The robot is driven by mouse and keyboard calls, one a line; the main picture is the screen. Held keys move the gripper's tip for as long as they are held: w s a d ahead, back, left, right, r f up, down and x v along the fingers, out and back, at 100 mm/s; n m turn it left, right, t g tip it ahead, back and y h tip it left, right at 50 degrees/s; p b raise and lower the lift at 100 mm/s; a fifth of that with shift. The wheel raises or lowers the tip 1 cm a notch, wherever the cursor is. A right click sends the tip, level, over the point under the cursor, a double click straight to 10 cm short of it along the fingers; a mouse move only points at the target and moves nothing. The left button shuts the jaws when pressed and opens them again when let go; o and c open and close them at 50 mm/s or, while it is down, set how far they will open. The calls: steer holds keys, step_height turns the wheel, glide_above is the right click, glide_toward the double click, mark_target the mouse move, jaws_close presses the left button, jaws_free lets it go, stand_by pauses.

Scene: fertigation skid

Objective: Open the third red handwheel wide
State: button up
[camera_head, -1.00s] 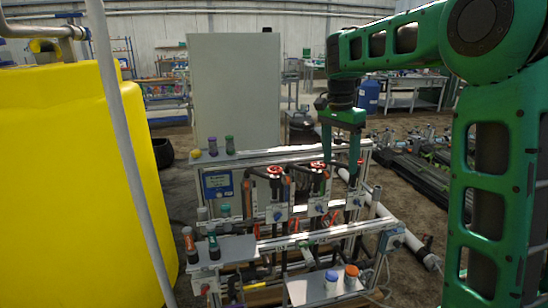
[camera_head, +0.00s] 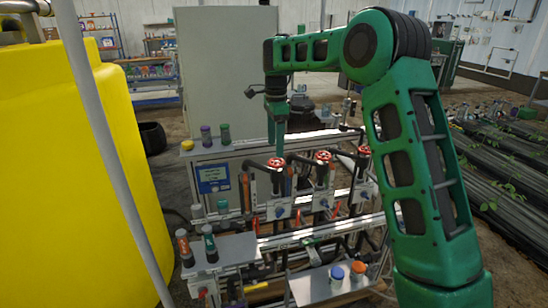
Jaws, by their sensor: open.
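Three red handwheels stand in a row on top of the valves of the skid. The left one (camera_head: 276,162), the middle one (camera_head: 322,156) and the right one (camera_head: 364,150) all show; counted from the left, the right one is third. My gripper (camera_head: 277,150) points down, its fingers seen nearly edge-on, just above or behind the left handwheel. It is open with nothing seen between the fingers. Whether it touches that handwheel I cannot tell. The right handwheel lies clear of the gripper, close beside my forearm in the picture.
A yellow tank (camera_head: 70,170) and a slanting grey pole (camera_head: 110,150) fill the left side. A grey cabinet (camera_head: 228,70) stands behind the skid. Planted rows (camera_head: 500,165) lie at right.

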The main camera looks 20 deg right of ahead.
mark_target(276, 161)
steer(key=shift+d+f, duration=0.15)
steer(key=shift+f, duration=2.6)
steer(key=shift+s, duration=0.1)
steer(key=shift+c, duration=0.2)
steer(key=c, duration=1)
steer(key=shift+a, duration=0.4)
steer(key=shift+d, duration=0.3)
steer(key=shift+r, duration=0.1)
